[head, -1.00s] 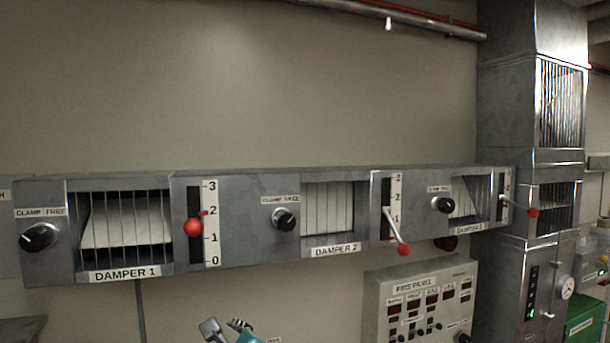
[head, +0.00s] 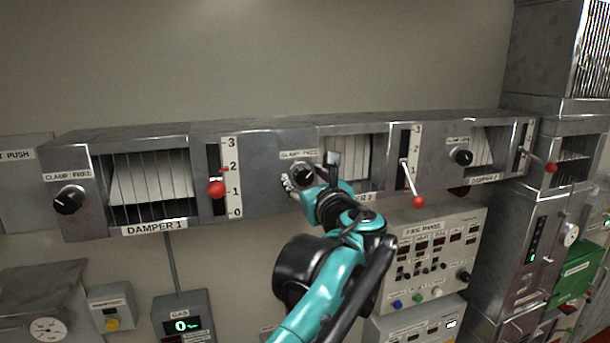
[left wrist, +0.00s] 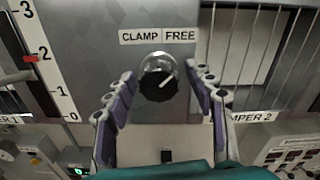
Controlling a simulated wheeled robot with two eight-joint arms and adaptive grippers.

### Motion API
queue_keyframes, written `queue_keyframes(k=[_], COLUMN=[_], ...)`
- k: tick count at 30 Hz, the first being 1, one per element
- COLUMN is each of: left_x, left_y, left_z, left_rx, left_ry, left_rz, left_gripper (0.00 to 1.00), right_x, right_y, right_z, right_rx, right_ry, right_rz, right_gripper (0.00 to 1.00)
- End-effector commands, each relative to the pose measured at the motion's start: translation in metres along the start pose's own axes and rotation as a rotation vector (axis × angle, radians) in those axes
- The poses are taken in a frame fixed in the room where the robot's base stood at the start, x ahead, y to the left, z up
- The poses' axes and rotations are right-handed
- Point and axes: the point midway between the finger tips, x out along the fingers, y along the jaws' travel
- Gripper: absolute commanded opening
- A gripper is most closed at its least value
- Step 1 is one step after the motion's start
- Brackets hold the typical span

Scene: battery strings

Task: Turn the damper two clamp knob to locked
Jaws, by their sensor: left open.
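The damper two clamp knob (head: 303,173) is a round black knob on a metal collar, under a label reading CLAMP and FREE. My left gripper (head: 312,178) is at the knob. In the left wrist view its fingers (left wrist: 160,92) are open, one on each side of the knob, with gaps visible. My arm hides part of the DAMPER 2 label. My right gripper is not in view.
The damper two lever with a red ball (head: 418,202) is right of my gripper. The damper one lever ball (head: 216,189) is to its left. The fire panel (head: 432,255) sits below right. The wall above the duct is clear.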

Motion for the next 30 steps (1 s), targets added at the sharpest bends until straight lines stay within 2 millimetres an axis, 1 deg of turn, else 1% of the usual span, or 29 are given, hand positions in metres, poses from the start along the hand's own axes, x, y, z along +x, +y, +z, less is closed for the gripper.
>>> queue_keyframes(k=[8, 9, 11, 12, 13, 14, 23, 30], left_x=[0.0021, 0.0021, 0.002, 0.002, 0.002, 0.002, 0.0019, 0.002], left_y=[0.0004, 0.0004, 0.0004, 0.0004, 0.0004, 0.0004, 0.0003, 0.0001], left_z=[-0.0003, -0.0003, -0.0003, -0.0003, -0.0003, -0.0002, 0.0, 0.0004], left_rx=[-0.001, -0.001, -0.001, -0.001, -0.001, -0.001, -0.019, -0.125], left_ry=[0.0, 0.0, 0.0, 0.0, 0.0, 0.0, 0.0, 0.0], left_rz=[0.001, 0.001, 0.001, 0.001, 0.001, 0.001, 0.001, 0.001], left_gripper=[0.55, 0.44, 0.28, 0.18, 0.1, 0.05, 0.05, 0.05], right_x=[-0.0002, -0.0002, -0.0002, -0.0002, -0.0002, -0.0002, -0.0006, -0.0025], right_y=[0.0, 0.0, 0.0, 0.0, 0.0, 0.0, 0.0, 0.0], right_z=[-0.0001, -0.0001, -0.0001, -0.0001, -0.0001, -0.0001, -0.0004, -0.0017], right_rx=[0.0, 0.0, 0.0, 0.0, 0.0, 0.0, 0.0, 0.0], right_ry=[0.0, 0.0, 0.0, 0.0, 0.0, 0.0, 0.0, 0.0], right_rz=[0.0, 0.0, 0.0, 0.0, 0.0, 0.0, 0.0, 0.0], right_gripper=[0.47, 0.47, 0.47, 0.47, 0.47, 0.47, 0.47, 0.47])
